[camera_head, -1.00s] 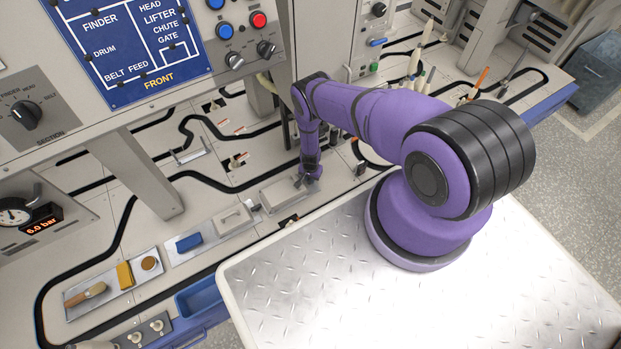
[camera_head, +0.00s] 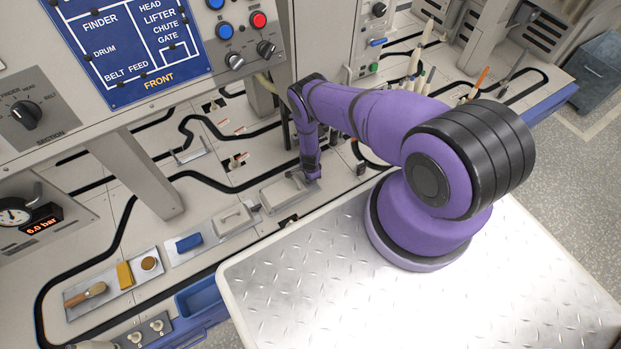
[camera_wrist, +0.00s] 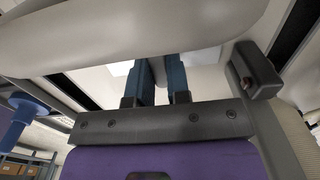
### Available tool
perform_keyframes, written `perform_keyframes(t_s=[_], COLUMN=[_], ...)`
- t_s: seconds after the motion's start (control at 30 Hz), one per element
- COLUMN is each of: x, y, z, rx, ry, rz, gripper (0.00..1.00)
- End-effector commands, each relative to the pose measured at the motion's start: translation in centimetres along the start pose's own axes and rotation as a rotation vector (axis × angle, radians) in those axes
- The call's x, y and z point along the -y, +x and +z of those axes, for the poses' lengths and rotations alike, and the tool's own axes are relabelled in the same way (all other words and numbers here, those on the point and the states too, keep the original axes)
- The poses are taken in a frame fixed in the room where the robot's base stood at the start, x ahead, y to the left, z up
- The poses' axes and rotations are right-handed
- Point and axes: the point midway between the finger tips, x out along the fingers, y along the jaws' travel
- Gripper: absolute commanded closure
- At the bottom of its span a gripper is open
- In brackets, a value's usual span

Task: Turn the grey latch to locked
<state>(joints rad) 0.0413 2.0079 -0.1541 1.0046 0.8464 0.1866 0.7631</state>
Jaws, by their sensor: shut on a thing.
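My gripper (camera_head: 299,179) reaches down to the far right end of a long grey cover (camera_head: 281,196) set in the machine's deck. In the wrist view, the two dark blue fingers (camera_wrist: 161,82) stand close together with a narrow grey part, seemingly the grey latch (camera_wrist: 161,94), between them. The gripper is shut on it. In the head view the wrist and fingers hide most of the latch, so I cannot tell its exact angle or whether it is at locked.
A second grey cover with a handle (camera_head: 232,218) lies to the left. Farther left are trays with a blue block (camera_head: 189,243), a yellow block (camera_head: 125,275) and a brush (camera_head: 87,293). A machine post (camera_head: 138,172) rises behind.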

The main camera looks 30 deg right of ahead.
Motion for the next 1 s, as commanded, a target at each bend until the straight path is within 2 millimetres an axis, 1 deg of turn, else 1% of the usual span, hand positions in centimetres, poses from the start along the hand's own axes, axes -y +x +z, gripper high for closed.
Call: perform_keyframes(t_s=[0.47, 0.5, 0.6, 0.87, 1.0], x=[0.03, 0.03, 0.03, 0.02, 0.11], y=[-0.02, -0.02, -0.02, -0.04, -0.59], z=[-0.01, -0.01, -0.01, 0.00, -0.06], rx=[0.000, 0.000, 0.000, 0.000, 0.000], ry=[0.016, 0.016, 0.015, 0.014, 0.015], rz=[0.000, 0.000, 0.000, 0.000, -0.001], gripper=[1.00, 0.78, 0.57, 0.57, 0.57])
